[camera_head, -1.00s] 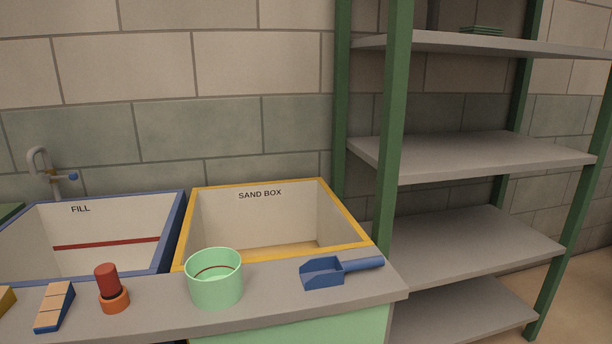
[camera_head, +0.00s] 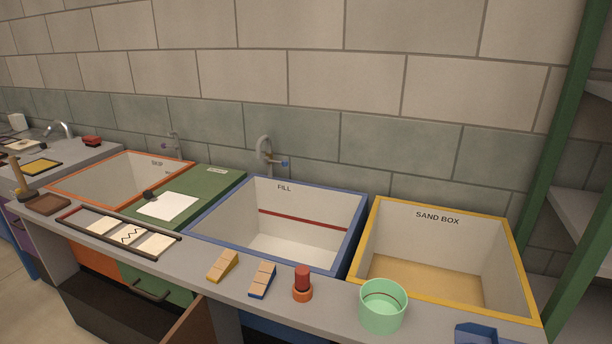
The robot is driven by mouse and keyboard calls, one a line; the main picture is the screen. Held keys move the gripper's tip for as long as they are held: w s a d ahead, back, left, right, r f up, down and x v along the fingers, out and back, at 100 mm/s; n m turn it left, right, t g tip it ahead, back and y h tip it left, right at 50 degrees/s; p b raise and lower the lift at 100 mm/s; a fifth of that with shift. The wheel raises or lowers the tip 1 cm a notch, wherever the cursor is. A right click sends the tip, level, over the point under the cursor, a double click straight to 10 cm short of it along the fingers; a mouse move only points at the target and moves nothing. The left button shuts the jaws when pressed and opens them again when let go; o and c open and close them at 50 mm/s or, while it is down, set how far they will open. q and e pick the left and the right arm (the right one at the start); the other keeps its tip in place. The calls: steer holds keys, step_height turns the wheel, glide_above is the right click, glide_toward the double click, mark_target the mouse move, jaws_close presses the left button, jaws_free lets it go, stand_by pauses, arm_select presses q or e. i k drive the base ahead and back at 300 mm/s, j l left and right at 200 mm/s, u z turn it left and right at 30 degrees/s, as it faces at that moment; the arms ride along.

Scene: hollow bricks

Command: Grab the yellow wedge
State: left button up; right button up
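The yellow wedge (camera_head: 222,265) lies on the front strip of the grey counter, in front of the blue-rimmed basin marked FILL. It has a pale wood-coloured sloping top and yellow sides. A similar blue wedge (camera_head: 262,280) lies just to its right, apart from it. Neither of my grippers is in view.
Right of the wedges stand a red-and-orange plunger-like piece (camera_head: 302,284), a green cup (camera_head: 383,306) and a blue scoop (camera_head: 476,334), partly cut off. A dark-framed tray (camera_head: 118,233) lies to the left. Behind are the FILL basin (camera_head: 345,262) and yellow-rimmed SAND BOX (camera_head: 520,285).

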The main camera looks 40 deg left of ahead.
mark_target(228, 259)
steer(key=u, duration=1.65)
